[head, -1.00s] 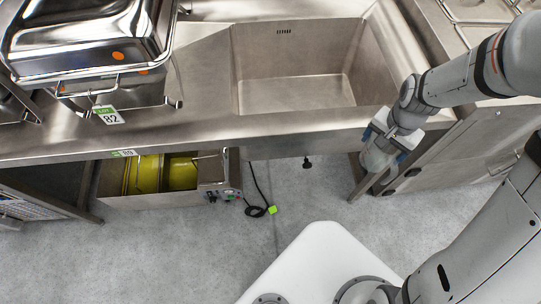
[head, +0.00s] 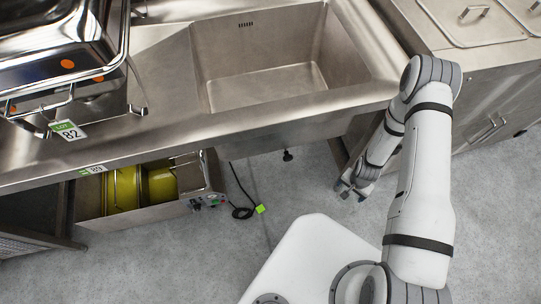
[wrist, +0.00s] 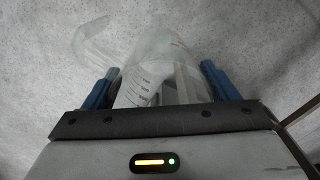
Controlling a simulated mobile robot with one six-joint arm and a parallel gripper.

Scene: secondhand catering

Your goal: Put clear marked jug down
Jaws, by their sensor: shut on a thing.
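My gripper (head: 353,188) hangs low over the grey floor, in front of the sink unit and right of the sink. In the wrist view its two blue fingers (wrist: 160,85) stand on either side of the clear jug (wrist: 147,82) and are shut on it. The jug is see-through, with reddish measuring marks on its wall and a looped handle toward the upper left. Grey floor shows behind it. I cannot tell its gap to the floor. In the head view the jug is hardly to be made out at the gripper.
The steel sink (head: 262,88) is empty. A chafing dish (head: 52,62) stands on the counter at left. A steel appliance with yellow-green rollers (head: 145,188) sits below, its black cable (head: 243,212) on the floor. A steel cabinet (head: 485,110) stands at right. Some floor is open.

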